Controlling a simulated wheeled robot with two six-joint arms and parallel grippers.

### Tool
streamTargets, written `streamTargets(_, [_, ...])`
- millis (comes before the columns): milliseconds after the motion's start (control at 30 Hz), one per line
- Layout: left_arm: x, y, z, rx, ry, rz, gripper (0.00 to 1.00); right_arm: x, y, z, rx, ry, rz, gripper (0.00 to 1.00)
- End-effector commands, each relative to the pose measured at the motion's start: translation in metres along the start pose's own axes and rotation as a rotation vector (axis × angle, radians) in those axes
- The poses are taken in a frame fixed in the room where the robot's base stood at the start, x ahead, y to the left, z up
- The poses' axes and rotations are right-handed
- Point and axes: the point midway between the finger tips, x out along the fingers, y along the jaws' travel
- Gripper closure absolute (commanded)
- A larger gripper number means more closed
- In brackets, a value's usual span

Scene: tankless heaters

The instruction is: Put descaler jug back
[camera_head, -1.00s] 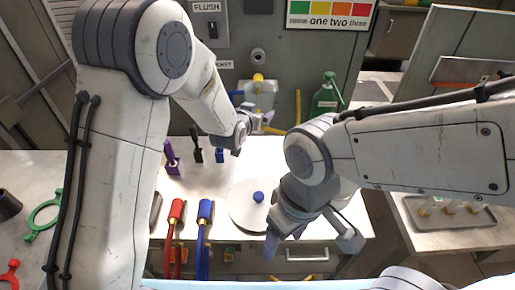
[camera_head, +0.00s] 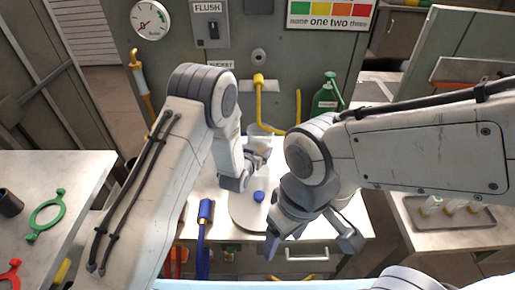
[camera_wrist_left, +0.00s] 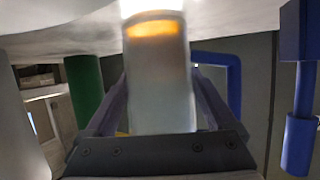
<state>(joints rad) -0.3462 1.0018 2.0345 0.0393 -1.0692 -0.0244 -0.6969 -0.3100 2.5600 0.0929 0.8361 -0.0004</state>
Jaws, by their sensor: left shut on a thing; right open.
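A translucent whitish jug (camera_head: 262,140) is held in my left gripper (camera_head: 256,154), above the far part of the middle table. In the left wrist view its pale body (camera_wrist_left: 160,85), with an orange band near the top, stands between the two fingers (camera_wrist_left: 160,122). Its lower part is partly hidden by the gripper in the head view. My right gripper (camera_head: 312,243) is open and empty over the table's front right. A green jug (camera_head: 325,98) with a pale label stands at the back right; I cannot read its label.
A round grey plate with a blue knob (camera_head: 258,197) lies near my left gripper. A blue-handled pipe (camera_head: 205,215) stands at the table's front. A yellow pipe (camera_head: 262,115) runs down the wall panel. A tray (camera_head: 470,216) with small bottles is on the right table.

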Motion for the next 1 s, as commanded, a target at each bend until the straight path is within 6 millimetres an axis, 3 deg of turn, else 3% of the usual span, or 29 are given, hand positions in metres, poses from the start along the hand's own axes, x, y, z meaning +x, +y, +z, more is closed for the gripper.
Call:
streamTargets(300, [0.002, 0.0, 0.002, 0.0, 0.004, 0.0, 0.98, 0.005, 0.0, 0.0, 0.0, 0.0, 0.0, 0.29])
streamTargets(333, [0.001, 0.0, 0.002, 0.0, 0.0, 0.0, 0.0, 0.003, 0.0, 0.0, 0.0, 0.0, 0.0, 0.29])
streamTargets(700, [-0.003, 0.0, -0.001, 0.0, -0.001, 0.0, 0.0, 0.0, 0.0, 0.0, 0.0, 0.0, 0.0, 0.29])
streamTargets(1000, [-0.057, 0.0, 0.0, 0.0, -0.001, 0.0, 0.0, 0.006, 0.001, 0.0, 0.0, 0.0, 0.0, 0.29])
